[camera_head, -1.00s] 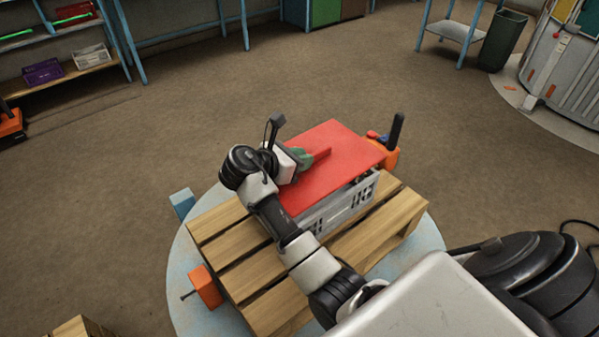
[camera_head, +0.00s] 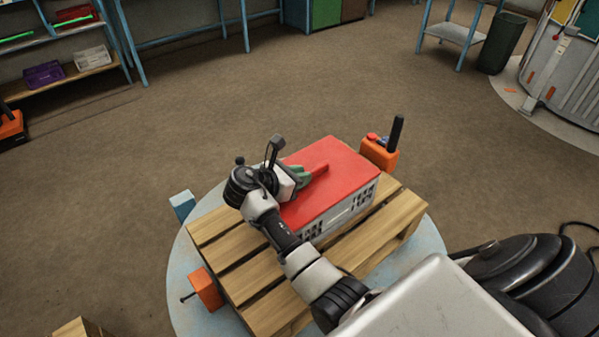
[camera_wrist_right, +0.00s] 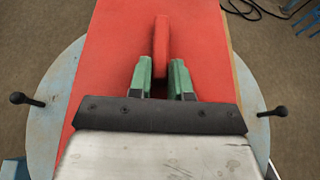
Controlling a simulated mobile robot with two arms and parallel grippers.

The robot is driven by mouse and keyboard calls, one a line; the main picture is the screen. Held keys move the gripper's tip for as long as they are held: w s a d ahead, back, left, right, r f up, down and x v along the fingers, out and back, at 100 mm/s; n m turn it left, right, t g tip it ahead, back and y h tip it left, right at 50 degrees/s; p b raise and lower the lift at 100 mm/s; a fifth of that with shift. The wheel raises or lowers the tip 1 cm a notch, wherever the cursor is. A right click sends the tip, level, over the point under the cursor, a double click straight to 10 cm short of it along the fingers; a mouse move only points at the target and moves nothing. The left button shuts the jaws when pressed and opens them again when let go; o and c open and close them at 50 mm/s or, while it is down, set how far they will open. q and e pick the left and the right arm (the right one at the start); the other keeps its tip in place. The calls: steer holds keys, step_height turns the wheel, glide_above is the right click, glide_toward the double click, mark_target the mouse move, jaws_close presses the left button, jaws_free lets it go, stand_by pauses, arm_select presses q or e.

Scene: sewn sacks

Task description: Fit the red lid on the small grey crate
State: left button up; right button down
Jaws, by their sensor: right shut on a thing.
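The red lid (camera_head: 345,178) lies flat over the small grey crate (camera_head: 352,207), covering its top. It looks level and lined up with the crate's rim, though the far and left edges are hidden. The crate stands on a wooden pallet. My right gripper (camera_head: 306,176) is at the lid's left part, with its green fingers on the raised red handle. In the right wrist view the fingers (camera_wrist_right: 161,75) stand either side of the handle, and the lid (camera_wrist_right: 110,60) fills the middle. My left gripper is not in view.
The wooden pallet (camera_head: 240,243) rests on a round pale blue platform (camera_head: 430,245). Orange blocks stand at the pallet's left corner (camera_head: 206,288) and behind the crate (camera_head: 379,153), the latter with a black upright handle.

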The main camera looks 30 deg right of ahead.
steer(key=c, duration=1.1)
jaws_free()
steer(key=shift+o, duration=0.2)
steer(key=shift+r+b, duration=0.2)
steer(key=shift+b, duration=0.1)
steer(key=v, duration=0.7)
steer(key=shift+a+r, duration=0.25)
steer(key=shift+r, duration=0.15)
